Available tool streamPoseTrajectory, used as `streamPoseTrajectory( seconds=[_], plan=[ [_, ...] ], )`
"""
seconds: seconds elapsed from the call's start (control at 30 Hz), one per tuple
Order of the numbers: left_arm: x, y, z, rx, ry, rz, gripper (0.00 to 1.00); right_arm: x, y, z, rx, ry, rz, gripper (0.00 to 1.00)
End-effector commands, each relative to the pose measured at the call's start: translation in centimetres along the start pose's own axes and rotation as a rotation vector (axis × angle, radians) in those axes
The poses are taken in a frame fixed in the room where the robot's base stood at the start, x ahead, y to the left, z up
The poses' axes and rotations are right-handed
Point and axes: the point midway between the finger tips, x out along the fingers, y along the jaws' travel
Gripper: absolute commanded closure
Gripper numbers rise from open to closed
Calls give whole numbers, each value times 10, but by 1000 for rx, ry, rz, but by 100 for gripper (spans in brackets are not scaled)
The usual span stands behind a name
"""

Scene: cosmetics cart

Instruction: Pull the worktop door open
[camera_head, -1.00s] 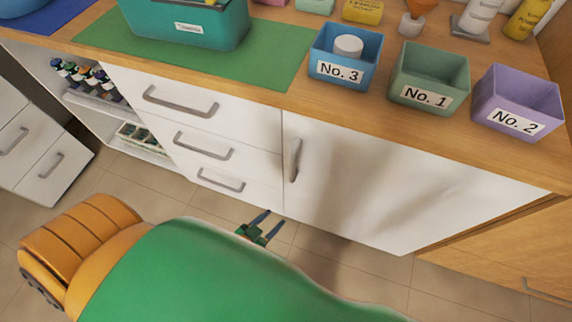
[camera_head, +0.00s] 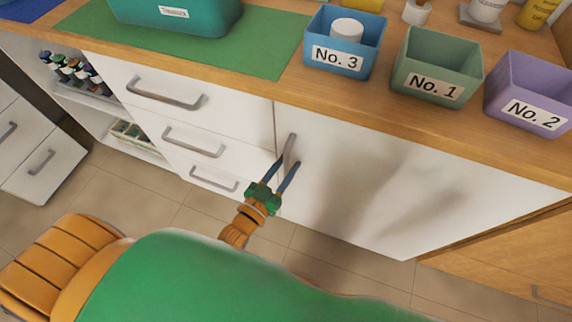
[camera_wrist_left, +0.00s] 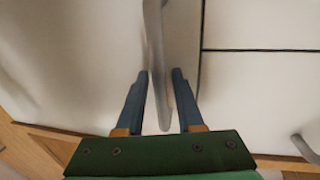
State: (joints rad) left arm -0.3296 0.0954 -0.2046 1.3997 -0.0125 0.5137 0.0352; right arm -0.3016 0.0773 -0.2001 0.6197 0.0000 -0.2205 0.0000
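The worktop door (camera_head: 360,190) is a white panel under the wooden worktop, and it looks closed. Its grey vertical handle (camera_head: 290,150) is near the door's left edge. My left gripper (camera_head: 286,163) is at the lower part of the handle, with its two blue fingers apart. In the left wrist view the handle (camera_wrist_left: 155,50) runs down between the open fingertips (camera_wrist_left: 161,72), with a gap visible on at least the right side. My right gripper is not in view.
White drawers (camera_head: 190,142) with grey handles are left of the door. Blue (camera_head: 345,42), green (camera_head: 436,65) and purple (camera_head: 530,92) boxes stand on the worktop above. Tiled floor (camera_head: 330,262) lies in front.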

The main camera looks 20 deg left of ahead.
Motion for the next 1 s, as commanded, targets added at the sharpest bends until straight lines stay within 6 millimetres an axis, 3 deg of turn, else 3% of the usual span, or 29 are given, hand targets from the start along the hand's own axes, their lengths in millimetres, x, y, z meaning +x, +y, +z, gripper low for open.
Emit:
streamPoseTrajectory(
  seconds=[0.03, 0.1, 0.13, 1.0],
  plan=[
    [0, 0, 0, 0, 0, 0, 80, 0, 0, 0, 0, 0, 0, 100],
    [0, 0, 0, 0, 0, 0, 99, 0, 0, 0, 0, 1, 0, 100],
    [0, 0, 0, 0, 0, 0, 100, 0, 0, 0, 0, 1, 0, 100],
    [0, 0, 1, 0, -2, 0, 100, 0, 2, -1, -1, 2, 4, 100]
  ],
)
